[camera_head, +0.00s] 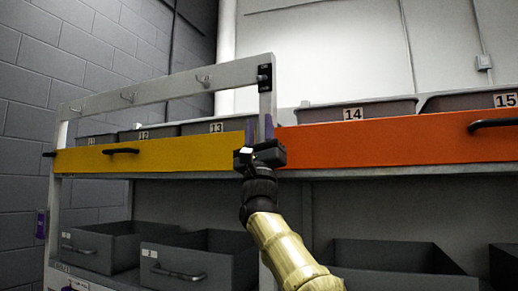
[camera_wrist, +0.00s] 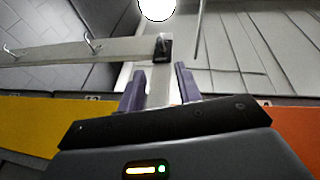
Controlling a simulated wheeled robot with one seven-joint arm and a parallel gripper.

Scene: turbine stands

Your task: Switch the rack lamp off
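A small black switch box (camera_head: 264,77) is fixed near the top of the rack's right upright. In the wrist view the switch box (camera_wrist: 162,48) shows a small toggle, whose position I cannot tell for sure. A bright white round light (camera_wrist: 157,8), apparently the lit lamp, is cut off by the top edge of the wrist view. My gripper (camera_head: 260,120) is below the switch, in front of the upright. In the wrist view my gripper (camera_wrist: 159,78) has its two purple fingers apart, with the upright seen between them and the switch beyond the tips. It holds nothing.
The rack's top rail (camera_head: 170,84) carries several hooks. A yellow drawer front (camera_head: 180,153) and an orange one (camera_head: 400,140) with dark handles flank my gripper. Numbered grey bins stand behind them, and open grey bins (camera_head: 195,255) sit below. The space before the upper upright is clear.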

